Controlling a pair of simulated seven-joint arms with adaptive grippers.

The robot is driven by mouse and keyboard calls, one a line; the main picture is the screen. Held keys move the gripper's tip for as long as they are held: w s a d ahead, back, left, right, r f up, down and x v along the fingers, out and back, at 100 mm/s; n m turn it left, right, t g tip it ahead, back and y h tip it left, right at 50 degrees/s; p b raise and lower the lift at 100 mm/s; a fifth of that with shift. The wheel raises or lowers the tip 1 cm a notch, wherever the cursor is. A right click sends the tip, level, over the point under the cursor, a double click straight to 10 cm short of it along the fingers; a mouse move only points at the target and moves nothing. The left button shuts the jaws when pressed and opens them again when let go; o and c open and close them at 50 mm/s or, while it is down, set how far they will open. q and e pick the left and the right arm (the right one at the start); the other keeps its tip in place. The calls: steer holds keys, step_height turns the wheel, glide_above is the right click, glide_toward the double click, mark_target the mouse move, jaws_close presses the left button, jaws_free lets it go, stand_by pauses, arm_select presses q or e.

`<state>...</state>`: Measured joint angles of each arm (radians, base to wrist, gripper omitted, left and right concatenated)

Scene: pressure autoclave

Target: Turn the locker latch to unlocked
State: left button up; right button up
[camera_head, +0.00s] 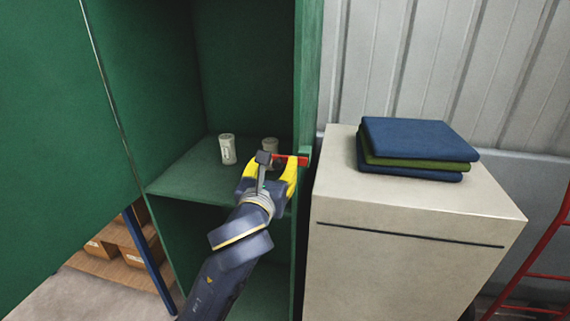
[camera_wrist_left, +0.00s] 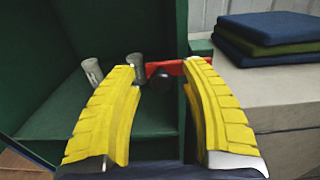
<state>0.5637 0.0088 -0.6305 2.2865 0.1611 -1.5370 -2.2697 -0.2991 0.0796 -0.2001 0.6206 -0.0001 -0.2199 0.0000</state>
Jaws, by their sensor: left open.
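The green locker (camera_head: 310,60) stands open, with its big door (camera_head: 60,140) swung out to the left. A red latch bar (camera_head: 299,160) lies roughly level at the locker's right front edge. In the left wrist view the red latch (camera_wrist_left: 168,68) shows between and beyond the fingertips, with a dark round piece (camera_wrist_left: 161,83) below it. My left gripper (camera_head: 271,168) is open at the latch, its yellow fingers on either side of the latch's left part. I cannot tell whether the fingers touch it. My right gripper is not in view.
Two small pale cans (camera_head: 228,149) (camera_head: 270,145) stand on the locker shelf (camera_head: 185,182). A beige cabinet (camera_head: 400,250) stands close on the right, with folded blue and green cloths (camera_head: 415,140) on top. Cardboard boxes (camera_head: 137,257) sit at lower left, and a red frame (camera_head: 540,260) at far right.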

arm_select(q)
steer(key=shift+w+d, duration=0.1)
steer(key=shift+w, duration=0.3)
jaws_close()
stand_by(0.4)
